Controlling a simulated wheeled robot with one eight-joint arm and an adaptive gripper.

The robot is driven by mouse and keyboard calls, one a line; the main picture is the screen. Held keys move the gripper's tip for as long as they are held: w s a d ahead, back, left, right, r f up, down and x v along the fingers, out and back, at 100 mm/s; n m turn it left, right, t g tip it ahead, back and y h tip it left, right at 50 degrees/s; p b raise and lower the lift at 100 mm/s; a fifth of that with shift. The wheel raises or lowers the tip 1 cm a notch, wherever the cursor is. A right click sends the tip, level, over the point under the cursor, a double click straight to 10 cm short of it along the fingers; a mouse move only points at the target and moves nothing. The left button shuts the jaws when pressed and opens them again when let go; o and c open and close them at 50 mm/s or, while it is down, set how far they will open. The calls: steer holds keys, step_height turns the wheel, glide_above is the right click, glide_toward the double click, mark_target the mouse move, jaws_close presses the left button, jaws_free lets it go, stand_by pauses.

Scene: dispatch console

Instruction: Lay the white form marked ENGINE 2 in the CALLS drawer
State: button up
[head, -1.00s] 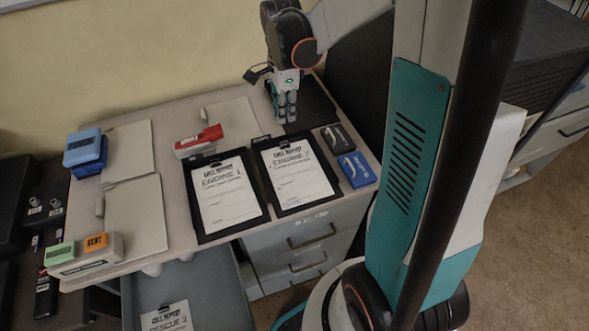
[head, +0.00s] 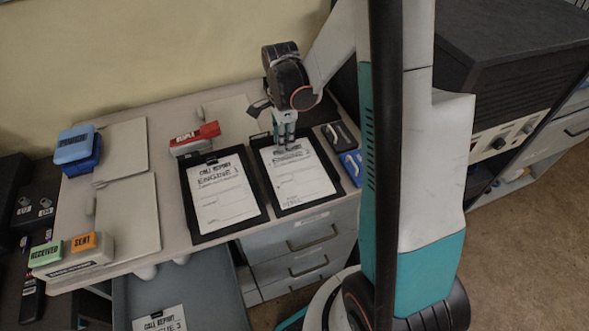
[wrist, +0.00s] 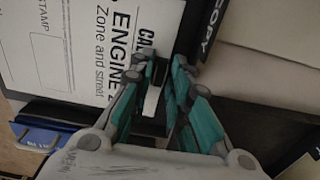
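The white ENGINE 2 form (head: 300,182) lies on the right-hand black clipboard (head: 312,204) on the desk. Its ENGINE 2 print reads clearly in the wrist view (wrist: 110,45). My gripper (head: 285,149) points down at the form's top edge, by the clip. In the wrist view, its fingers (wrist: 165,70) stand apart with a narrow gap over the form's top edge, and nothing is clearly held. A grey drawer (head: 215,285) is pulled out at the bottom, with a RESCUE 3 form (head: 160,320) in it. No CALLS label is readable.
Left of it lies another clipboard with an ENGINE 1 form (head: 222,195). A red stamp (head: 195,138) stands behind it; blue items (head: 350,163) lie to the right. Folders and a blue box (head: 75,145) are at left. Closed drawers (head: 300,245) sit under the desk's right side.

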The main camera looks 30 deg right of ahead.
jaws_close()
steer(key=shift+r, duration=0.15)
